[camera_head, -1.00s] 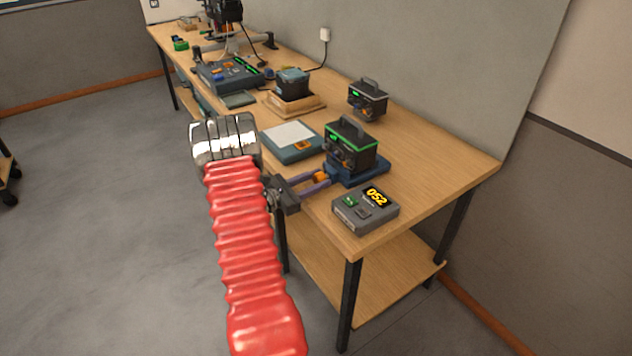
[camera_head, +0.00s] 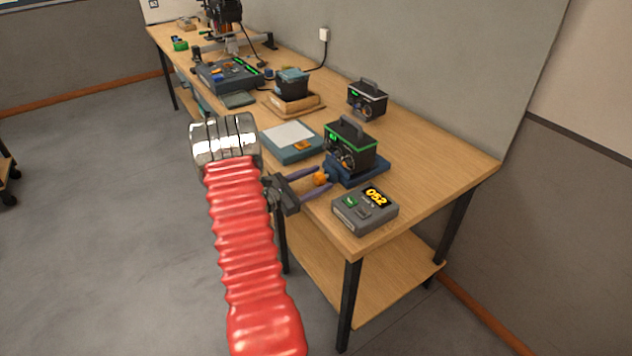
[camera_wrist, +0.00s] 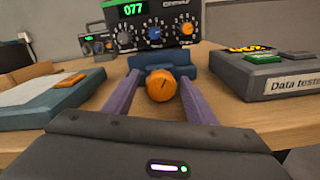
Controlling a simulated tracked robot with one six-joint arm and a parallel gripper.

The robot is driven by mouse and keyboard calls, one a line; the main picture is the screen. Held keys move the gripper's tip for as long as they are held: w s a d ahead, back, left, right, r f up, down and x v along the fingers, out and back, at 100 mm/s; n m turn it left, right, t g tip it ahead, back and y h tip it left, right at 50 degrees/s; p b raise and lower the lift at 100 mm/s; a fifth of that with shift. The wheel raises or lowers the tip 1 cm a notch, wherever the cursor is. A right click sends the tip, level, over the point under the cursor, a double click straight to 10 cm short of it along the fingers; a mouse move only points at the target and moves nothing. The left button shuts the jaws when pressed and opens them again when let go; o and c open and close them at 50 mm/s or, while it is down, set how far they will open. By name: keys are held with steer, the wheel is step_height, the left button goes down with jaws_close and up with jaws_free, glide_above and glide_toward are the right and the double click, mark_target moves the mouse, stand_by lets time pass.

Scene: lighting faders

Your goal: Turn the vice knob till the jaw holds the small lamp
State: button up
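The orange vice knob (camera_wrist: 161,85) faces the wrist camera at the front of the blue vice (camera_wrist: 160,63); it also shows in the head view (camera_head: 320,179). Its face has a dark line tilted to the upper right. My gripper (camera_wrist: 160,88) has its two purple fingers on either side of the knob. A gap shows on the left; the right finger is very close. A black box with a handle and green display (camera_head: 350,145) stands at the vice; I cannot tell if it is the small lamp or if the jaw touches it.
A grey tester with a yellow "052" display (camera_head: 366,209) sits close to the right of my gripper. A teal case (camera_head: 275,148) lies to the left. A second black box (camera_head: 368,100) stands behind. The bench's right end (camera_head: 440,165) is clear.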

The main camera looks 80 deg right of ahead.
steer(key=v, duration=1.4)
steer(key=shift+d, duration=0.1)
steer(key=shift+c, duration=0.6)
steer(key=shift+f, duration=0.1)
steer(key=shift+c, duration=0.7)
steer(key=shift+n, duration=0.3)
steer(key=shift+c, duration=0.2)
steer(key=n, duration=0.5)
steer(key=shift+f, duration=0.1)
